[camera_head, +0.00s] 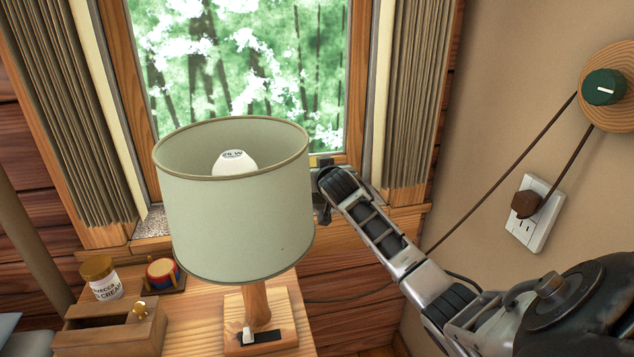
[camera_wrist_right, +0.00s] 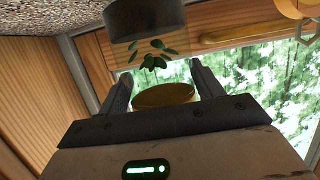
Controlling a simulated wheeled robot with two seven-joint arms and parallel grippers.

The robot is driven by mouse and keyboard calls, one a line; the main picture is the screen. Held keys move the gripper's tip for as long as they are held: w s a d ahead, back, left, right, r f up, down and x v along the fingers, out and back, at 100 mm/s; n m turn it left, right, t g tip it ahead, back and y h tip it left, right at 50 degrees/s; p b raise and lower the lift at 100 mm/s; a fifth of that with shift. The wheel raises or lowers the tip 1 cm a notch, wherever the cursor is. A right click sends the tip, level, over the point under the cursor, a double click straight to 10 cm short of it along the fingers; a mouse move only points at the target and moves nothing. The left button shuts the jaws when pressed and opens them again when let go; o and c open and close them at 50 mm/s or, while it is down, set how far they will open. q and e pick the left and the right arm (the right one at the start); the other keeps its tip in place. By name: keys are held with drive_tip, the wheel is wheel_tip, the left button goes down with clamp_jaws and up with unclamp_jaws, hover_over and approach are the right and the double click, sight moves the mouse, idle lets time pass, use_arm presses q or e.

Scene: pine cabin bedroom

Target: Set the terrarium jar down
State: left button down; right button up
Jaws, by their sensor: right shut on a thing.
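The terrarium jar shows in the right wrist view as clear glass with a green sprig (camera_wrist_right: 155,57), a dark base (camera_wrist_right: 146,18) and a yellowish lid (camera_wrist_right: 163,95). My right gripper (camera_wrist_right: 161,72) is shut on it, one finger on each side. The picture there looks upside down, with the base towards a speckled surface (camera_wrist_right: 45,15) at the top; I cannot tell whether they touch. In the head view my right gripper (camera_head: 325,190) is at the window sill, partly behind the lampshade, and the jar is hidden. My left gripper is not in view.
A table lamp with a green shade (camera_head: 235,215) stands close in front of my right gripper. Its wooden table (camera_head: 190,318) also bears a labelled jar (camera_head: 103,280), a small drum (camera_head: 162,273) and a small wooden box (camera_head: 115,330). A cord runs to a wall outlet (camera_head: 535,215) at right.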

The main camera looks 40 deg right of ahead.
drive_tip(key=shift+f, duration=0.9)
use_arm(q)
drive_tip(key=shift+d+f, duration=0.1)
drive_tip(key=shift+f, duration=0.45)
use_arm(e)
drive_tip(key=shift+r, duration=0.1)
drive_tip(key=o, duration=1.4)
drive_tip(key=shift+f, duration=0.2)
